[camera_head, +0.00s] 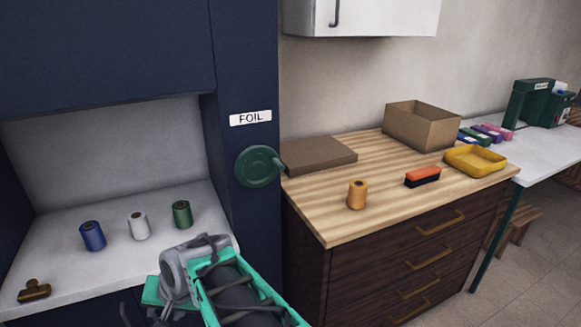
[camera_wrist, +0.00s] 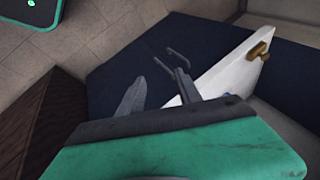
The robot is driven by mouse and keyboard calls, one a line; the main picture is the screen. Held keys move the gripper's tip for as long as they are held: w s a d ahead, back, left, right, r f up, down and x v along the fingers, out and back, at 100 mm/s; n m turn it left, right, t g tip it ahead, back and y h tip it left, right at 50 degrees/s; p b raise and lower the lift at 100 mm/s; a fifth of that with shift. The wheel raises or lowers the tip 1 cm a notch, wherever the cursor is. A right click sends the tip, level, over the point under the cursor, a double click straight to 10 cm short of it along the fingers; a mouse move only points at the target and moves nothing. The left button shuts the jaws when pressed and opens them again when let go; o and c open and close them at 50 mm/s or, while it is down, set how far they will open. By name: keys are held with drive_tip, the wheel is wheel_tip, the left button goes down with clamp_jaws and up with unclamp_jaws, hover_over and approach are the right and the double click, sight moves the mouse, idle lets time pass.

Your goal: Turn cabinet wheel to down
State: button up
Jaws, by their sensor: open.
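The cabinet wheel (camera_head: 256,168) is a dark green disc on the navy cabinet's narrow front panel, under a white FOIL label (camera_head: 250,118). A small knob or lever on it points to the right. My gripper (camera_wrist: 160,78) is low in front of the cabinet, below and to the left of the wheel. Its grey fingers are apart with nothing between them. In the head view my teal arm comes up from the bottom, and the fingers are mostly hidden or cut off. The wheel does not show in the wrist view.
The space directly before the wheel is clear.

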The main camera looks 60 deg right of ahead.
drive_tip(key=w+d+r+m+t, duration=0.2)
drive_tip(key=w+d+m, duration=0.1)
drive_tip(key=d+m, duration=0.4)
drive_tip(key=m+t+h, duration=0.6)
drive_tip(key=m, duration=0.9)
approach(282, 169)
drive_tip(key=w+a+f, duration=0.8)
drive_tip(key=w, duration=0.3)
drive_tip(key=s+d+r+m+h, duration=0.1)
drive_tip(key=s+d+m, duration=0.1)
drive_tip(key=s+d+r+m+t+h, duration=0.1)
drive_tip(key=s+d+r+m, duration=0.1)
drive_tip(key=d, duration=0.1)
drive_tip(key=s+d+r+m+h, duration=0.2)
drive_tip(key=s+d+m, duration=0.1)
drive_tip(key=shift+d+r, duration=0.15)
drive_tip(key=shift+d, duration=0.05)
drive_tip(key=shift+w+d+r, duration=0.1)
drive_tip(key=shift+w+d, duration=0.15)
drive_tip(key=shift+w, duration=0.05)
drive_tip(key=x, duration=0.7)
drive_tip(key=shift+w+a, duration=0.1)
drive_tip(key=shift+a, duration=0.05)
clamp_jaws()
